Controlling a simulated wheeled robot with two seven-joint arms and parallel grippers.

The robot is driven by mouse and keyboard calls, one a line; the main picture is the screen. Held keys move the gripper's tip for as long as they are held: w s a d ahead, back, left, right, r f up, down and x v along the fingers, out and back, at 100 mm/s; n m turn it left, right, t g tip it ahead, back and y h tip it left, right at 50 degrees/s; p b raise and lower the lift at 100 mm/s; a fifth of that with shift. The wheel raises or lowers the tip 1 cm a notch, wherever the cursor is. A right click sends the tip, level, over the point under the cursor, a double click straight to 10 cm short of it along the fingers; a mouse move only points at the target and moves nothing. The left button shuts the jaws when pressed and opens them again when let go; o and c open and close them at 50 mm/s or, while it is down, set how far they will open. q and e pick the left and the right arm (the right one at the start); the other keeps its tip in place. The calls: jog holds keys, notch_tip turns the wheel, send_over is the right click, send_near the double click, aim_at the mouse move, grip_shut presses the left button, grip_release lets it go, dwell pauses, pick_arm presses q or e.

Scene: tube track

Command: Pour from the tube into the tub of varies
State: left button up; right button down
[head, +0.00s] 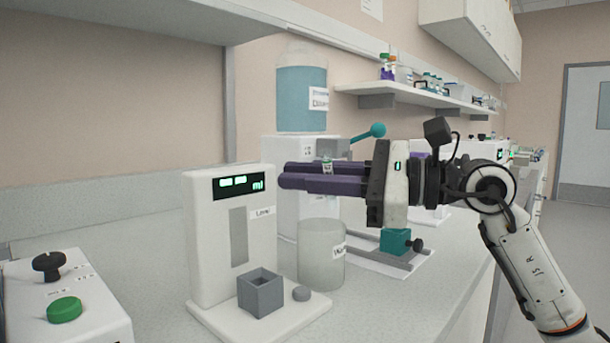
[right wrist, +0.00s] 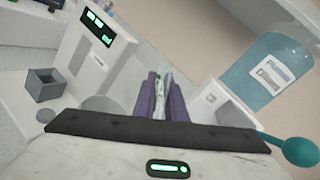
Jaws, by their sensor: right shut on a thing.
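My right gripper (head: 284,174) reaches in from the right with its purple fingers roughly level. In the right wrist view the clear tube (right wrist: 164,84) lies between the fingers (right wrist: 160,78). The fingers hide most of the tube, so its fill cannot be told. A translucent round tub (head: 321,262) with a partly hidden label stands on the bench below the fingers. My left gripper is not in view.
A white meter (head: 214,265) with a green "ml" display and a grey square cup (head: 261,299) stands left of the tub. A blue-filled dispenser (head: 302,100) with a teal lever stands behind. A teal clamp stand (head: 395,243) is right. A box with knobs (head: 65,308) is front left.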

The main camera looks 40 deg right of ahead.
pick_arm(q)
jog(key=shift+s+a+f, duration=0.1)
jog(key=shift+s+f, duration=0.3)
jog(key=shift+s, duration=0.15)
pick_arm(e)
jog(key=shift+s+a+r+m, duration=0.1)
jog(key=shift+r+m, duration=0.1)
jog(key=shift+m, duration=0.4)
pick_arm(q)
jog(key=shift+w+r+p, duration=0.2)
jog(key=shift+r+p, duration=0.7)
pick_arm(e)
jog(key=d+m, duration=0.1)
jog(key=w+m, duration=0.1)
jog(key=m, duration=0.1)
jog(key=d+m, duration=0.1)
jog(key=m, duration=0.1)
jog(key=shift+w+d, duration=0.25)
jog(key=shift+d, duration=0.05)
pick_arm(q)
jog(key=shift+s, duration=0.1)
